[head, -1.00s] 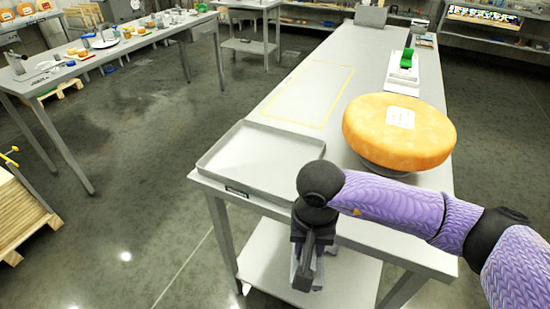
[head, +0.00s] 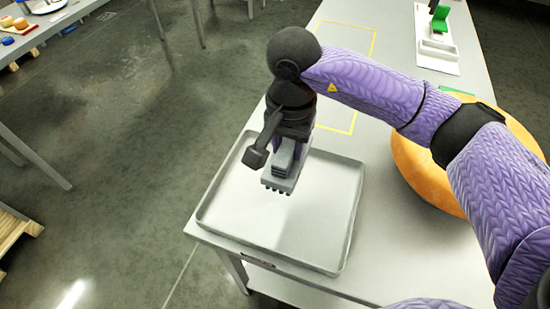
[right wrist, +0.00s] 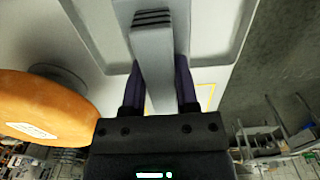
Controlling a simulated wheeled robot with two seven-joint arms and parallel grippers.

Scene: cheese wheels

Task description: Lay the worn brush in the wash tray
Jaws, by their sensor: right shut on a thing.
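My right gripper (head: 287,148) is shut on a light grey piece with dark ridges at its end, apparently the worn brush (head: 281,180). In the right wrist view the brush (right wrist: 153,45) sticks out from between the dark fingers (right wrist: 158,85). The shallow grey wash tray (head: 350,215) lies on the near left of the table, its floor empty. The brush hangs over the tray's back half; I cannot tell its exact height or whether it touches. The tray also shows in the right wrist view (right wrist: 85,35). My left gripper is not in view.
A large orange cheese wheel (head: 420,175) stands right of the tray, partly behind my right arm. A green item (head: 439,18) sits on a white stand (head: 437,55) farther back. A yellow outline (head: 372,40) marks clear table behind the tray.

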